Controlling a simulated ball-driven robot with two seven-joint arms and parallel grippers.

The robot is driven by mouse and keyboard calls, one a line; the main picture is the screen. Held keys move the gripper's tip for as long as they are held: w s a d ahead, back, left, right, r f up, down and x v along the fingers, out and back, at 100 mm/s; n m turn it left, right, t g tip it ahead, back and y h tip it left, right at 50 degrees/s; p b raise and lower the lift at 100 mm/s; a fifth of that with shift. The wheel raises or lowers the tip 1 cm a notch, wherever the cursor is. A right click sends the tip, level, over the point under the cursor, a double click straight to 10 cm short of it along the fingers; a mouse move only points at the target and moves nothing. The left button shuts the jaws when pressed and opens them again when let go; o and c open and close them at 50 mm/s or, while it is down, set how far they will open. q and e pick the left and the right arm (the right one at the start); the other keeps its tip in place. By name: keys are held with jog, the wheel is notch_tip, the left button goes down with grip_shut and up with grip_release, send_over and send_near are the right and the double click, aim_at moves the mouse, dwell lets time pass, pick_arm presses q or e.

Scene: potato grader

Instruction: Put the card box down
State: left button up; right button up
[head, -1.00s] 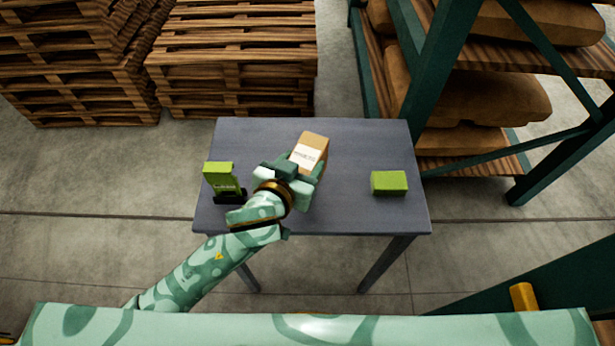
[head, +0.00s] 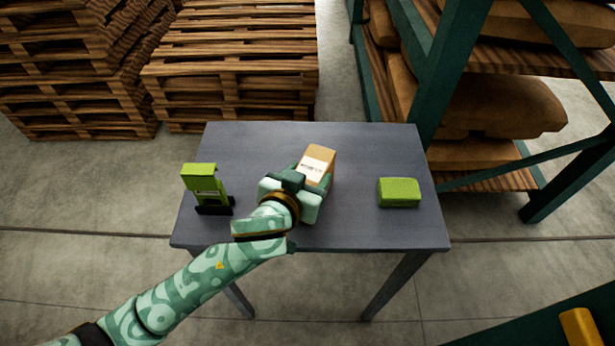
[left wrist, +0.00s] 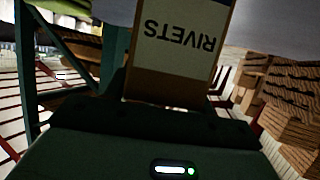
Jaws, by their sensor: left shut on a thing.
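The card box (head: 318,163) is brown with a white label, over the middle of the grey table (head: 250,140) in the head view. My left gripper (head: 309,186) is shut on its near end. In the left wrist view the box (left wrist: 180,45) shows a white label reading "RIVETS", upside down, right in front of the gripper (left wrist: 170,115). I cannot tell whether the box touches the table top; its underside is hidden. My right gripper is not in view.
A green device on a black stand (head: 206,187) is at the table's left. A green block (head: 399,192) is at the right. The table's back is clear. Wooden pallets (head: 235,70) stand behind; a green rack (head: 445,90) with brown sacks (head: 505,100) stands at the right.

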pick_arm(q)
jog(key=o, duration=1.1)
jog(key=p+v, duration=0.3)
jog(key=v, duration=0.9)
jog(key=shift+r, duration=0.15)
